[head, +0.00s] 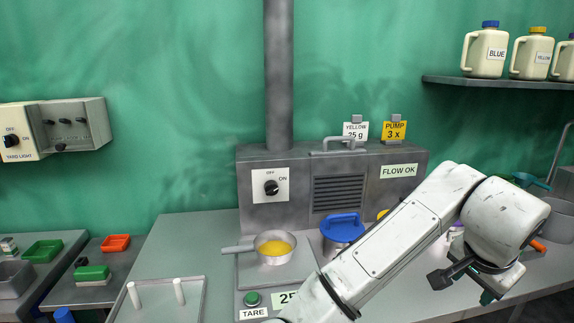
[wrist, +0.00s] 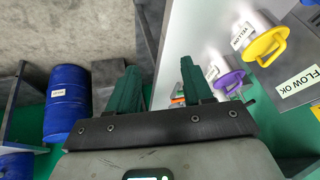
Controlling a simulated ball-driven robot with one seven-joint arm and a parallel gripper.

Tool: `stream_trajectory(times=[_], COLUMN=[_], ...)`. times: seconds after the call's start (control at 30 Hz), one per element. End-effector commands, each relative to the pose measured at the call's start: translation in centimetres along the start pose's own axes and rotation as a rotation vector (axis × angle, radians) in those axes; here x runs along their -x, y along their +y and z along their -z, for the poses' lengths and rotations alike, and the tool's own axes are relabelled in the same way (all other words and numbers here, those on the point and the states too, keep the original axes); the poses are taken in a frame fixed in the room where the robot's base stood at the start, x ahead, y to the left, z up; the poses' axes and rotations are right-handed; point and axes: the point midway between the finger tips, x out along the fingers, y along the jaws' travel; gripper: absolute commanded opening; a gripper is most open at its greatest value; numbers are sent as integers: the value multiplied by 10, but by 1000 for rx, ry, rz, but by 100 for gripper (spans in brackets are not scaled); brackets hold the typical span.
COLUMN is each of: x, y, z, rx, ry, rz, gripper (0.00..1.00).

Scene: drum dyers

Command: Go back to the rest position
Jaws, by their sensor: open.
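My gripper (wrist: 160,78) is open, its two green fingers well apart with nothing between them in the wrist view. In the head view my white arm reaches across the right side of the bench. A green part of my gripper (head: 487,298) shows low at the right, near the bench's front edge. The rest of it is hidden behind the wrist.
A pan of yellow stuff (head: 274,249) sits on the scale, left of my arm. A blue-lidded container (head: 342,230) stands close behind the arm. Yellow-lidded (wrist: 262,42) and purple-lidded (wrist: 228,82) containers are at the wrist view's right. A blue drum (wrist: 66,104) stands on the floor.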

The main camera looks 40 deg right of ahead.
Motion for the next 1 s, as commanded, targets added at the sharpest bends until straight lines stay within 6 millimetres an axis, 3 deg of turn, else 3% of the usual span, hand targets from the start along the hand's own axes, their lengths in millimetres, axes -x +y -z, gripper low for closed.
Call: stream_trajectory(times=[0.37, 0.63, 0.77, 1.0], x=[-1, -8, -19, -57], y=[-17, -47, -65, -75], z=[16, 13, -7, -80], rx=[145, 410, 608, 993], ry=[136, 273, 315, 281], rz=[45, 106, 146, 210], gripper=[50, 50, 50, 50])
